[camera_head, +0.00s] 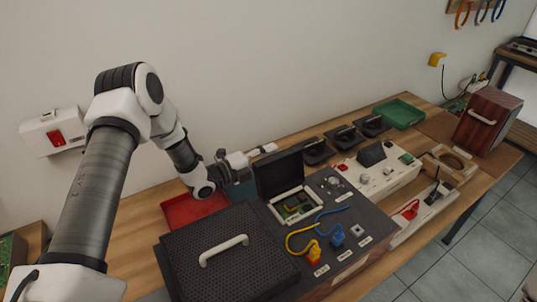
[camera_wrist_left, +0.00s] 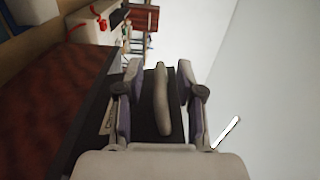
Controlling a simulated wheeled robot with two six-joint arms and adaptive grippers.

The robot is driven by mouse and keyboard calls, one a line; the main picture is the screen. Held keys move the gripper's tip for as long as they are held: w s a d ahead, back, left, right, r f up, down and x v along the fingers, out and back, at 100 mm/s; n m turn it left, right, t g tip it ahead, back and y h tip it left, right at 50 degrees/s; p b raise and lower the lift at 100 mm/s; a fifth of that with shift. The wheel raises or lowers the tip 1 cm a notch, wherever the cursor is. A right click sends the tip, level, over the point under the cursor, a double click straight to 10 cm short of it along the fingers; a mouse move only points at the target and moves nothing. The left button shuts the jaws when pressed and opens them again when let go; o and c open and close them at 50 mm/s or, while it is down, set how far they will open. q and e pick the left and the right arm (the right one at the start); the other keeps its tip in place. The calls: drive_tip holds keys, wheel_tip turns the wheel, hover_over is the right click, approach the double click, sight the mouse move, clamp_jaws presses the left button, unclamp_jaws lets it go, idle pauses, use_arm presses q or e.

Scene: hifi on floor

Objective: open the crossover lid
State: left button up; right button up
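The crossover lid (camera_head: 279,173) is a black panel standing raised on the dark hi-fi unit, beside a bay with a green circuit board (camera_head: 297,207). My left gripper (camera_head: 250,158) is behind the lid, at its upper left. In the left wrist view, the two fingers of my left gripper (camera_wrist_left: 158,88) are spread apart. A beige bar handle (camera_wrist_left: 162,100) lies between them, in front of a dark panel, with gaps on both sides. I cannot tell whether any part touches the lid. My right gripper is not in view.
A larger black perforated cover (camera_head: 226,262) with a white handle (camera_head: 224,250) lies at the front left. A red tray (camera_head: 192,209) is behind it. A green tray (camera_head: 399,113) stands farther back.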

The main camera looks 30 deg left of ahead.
use_arm(q)
drive_tip(key=shift+s+a, duration=0.1)
drive_tip(key=shift+c, duration=0.3)
clamp_jaws()
drive_tip(key=shift+s+d+r+m, duration=0.1)
drive_tip(key=shift+d+r+m, duration=0.2)
drive_tip(key=shift+r+m, duration=0.1)
drive_tip(key=shift+s+d+r, duration=0.35)
drive_tip(key=shift+d+r, duration=0.15)
drive_tip(key=shift+d, duration=0.15)
drive_tip(key=shift+o, duration=0.3)
unclamp_jaws()
drive_tip(key=shift+a, duration=0.1)
drive_tip(key=v, duration=1.2)
drive_tip(key=shift+f, duration=0.15)
